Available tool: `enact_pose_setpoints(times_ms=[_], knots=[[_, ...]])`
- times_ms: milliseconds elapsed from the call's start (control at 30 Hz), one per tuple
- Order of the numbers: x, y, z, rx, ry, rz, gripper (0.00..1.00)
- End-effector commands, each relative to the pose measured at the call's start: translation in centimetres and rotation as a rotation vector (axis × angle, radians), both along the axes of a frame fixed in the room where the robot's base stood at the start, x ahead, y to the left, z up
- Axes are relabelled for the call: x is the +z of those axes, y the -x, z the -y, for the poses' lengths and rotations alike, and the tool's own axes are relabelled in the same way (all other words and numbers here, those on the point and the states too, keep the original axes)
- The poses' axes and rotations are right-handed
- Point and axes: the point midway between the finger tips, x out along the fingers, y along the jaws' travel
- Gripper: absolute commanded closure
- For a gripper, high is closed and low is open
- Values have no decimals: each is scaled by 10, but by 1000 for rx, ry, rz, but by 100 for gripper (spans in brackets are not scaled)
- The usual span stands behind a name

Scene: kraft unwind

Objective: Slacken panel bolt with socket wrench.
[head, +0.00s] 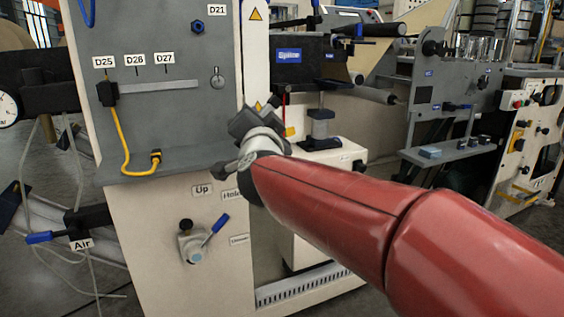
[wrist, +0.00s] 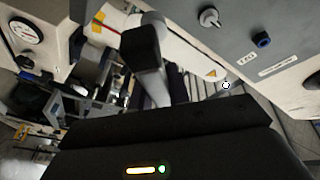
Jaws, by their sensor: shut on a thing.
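My gripper (head: 256,123) is a dark shape at the end of my red arm, in front of the pale column at the right edge of the grey cabinet panel. In the wrist view, a black block with a grey shank (wrist: 142,48) stands up from the dark gripper body. I take the gripper as shut on the socket wrench, but the wrench's outline is not clear. Contact between wrench and bolt cannot be seen.
The grey panel (head: 170,125) carries a blue knob (head: 197,26), a key switch (head: 217,77) and a yellow cable (head: 122,140). A blue-handled valve (head: 196,248) sits below. Machine rollers and a control box (head: 517,103) stand to the right.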

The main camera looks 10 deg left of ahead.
Motion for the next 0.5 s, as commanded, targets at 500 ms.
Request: enact_pose_setpoints(times_ms=[500], knots=[[67,51,-19,19,-79,134,100]])
